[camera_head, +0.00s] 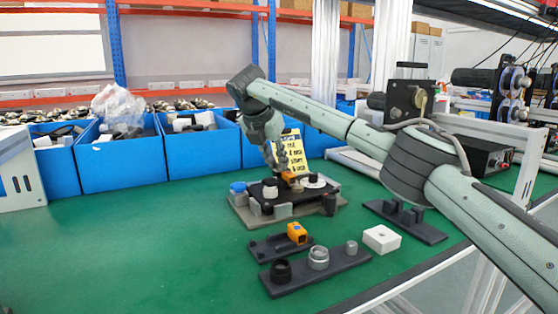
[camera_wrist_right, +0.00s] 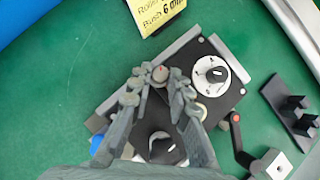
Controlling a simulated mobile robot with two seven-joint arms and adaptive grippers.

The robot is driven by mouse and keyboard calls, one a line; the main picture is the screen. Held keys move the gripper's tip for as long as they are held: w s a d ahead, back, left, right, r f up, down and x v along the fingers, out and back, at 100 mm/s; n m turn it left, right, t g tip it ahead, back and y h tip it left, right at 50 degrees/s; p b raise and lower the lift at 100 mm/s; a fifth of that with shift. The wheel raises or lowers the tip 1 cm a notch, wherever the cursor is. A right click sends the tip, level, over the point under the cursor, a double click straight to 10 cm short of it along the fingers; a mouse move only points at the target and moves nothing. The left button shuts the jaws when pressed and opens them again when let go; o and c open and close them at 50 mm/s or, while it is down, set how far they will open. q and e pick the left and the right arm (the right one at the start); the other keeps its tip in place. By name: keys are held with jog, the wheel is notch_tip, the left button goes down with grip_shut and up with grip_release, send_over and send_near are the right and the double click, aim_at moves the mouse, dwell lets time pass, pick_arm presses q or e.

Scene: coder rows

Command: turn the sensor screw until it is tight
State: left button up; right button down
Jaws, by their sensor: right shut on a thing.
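A dark fixture (camera_head: 258,208) on a pale base stands at mid-table and also fills the middle of the right wrist view (camera_wrist_right: 222,105). A white dial with a black knob (camera_wrist_right: 211,70) is to the right of the fingers. Another black knob (camera_wrist_right: 162,143) shows between the fingers, lower down. In the head view the fingertips are hard to make out. My left gripper is not in view.
A yellow sign (camera_head: 290,152) stands close to the right gripper. Blue bins (camera_head: 118,160) line the back. In front are a dark holder with an orange block (camera_head: 297,233), a rack with round parts (camera_head: 318,258), a white box (camera_head: 381,239) and a pronged stand (camera_head: 405,217). The left table is clear.

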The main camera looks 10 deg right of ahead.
jog(key=shift+a+r+m+g+p, duration=0.1)
jog(key=shift+r+m+g+p, duration=0.2)
jog(key=shift+m+p, duration=0.5)
jog(key=shift+f+m+g+h+p, duration=0.2)
jog(key=shift+m+g+h+p, duration=0.15)
jog(key=shift+p, duration=0.45)
jog(key=shift+w+f, duration=0.1)
jog(key=shift+f, duration=0.05)
jog(key=c, duration=1.6)
grip_release()
